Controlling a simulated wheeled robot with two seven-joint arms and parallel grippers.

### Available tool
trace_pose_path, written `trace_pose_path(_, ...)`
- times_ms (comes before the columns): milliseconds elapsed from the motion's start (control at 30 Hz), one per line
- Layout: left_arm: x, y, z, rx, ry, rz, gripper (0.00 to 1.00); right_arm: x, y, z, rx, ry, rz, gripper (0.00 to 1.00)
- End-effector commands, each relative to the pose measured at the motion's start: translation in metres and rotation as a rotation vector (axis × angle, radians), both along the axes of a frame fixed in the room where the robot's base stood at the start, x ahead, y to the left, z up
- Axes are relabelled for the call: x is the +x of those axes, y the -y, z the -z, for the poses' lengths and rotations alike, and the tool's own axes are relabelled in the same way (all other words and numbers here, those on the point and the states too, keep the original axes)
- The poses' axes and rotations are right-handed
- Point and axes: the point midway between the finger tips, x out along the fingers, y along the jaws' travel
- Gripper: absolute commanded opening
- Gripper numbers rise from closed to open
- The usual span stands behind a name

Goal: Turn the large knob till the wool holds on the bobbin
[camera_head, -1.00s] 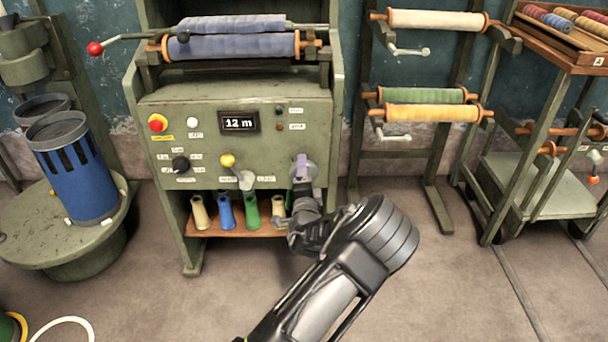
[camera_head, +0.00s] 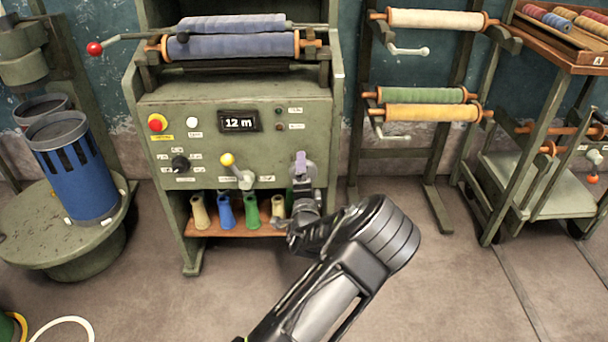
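On the front panel of the green winding machine (camera_head: 270,95), a grey round knob (camera_head: 309,166) with a lilac bar sits at the lower right. It looks like the large knob. The display (camera_head: 239,121) reads 12 m.
Coloured cones stand on the shelf (camera_head: 235,234) below. A blue can (camera_head: 80,170) stands left; a roll rack (camera_head: 440,170) stands right. The floor between is clear.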

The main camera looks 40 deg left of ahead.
Motion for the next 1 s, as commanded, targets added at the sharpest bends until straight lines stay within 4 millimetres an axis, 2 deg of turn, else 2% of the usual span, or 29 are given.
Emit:
trace_pose_path(500, -0.056, 0.043, -0.001, 0.0, -0.001, 0.001, 0.96, -0.004, -0.003, -0.013, 0.005, -0.006, -0.008, 0.36)
trace_pose_path(1000, -0.058, 0.045, 0.0, -0.001, -0.001, 0.001, 0.96, -0.004, -0.004, -0.013, 0.005, -0.007, -0.008, 0.36)
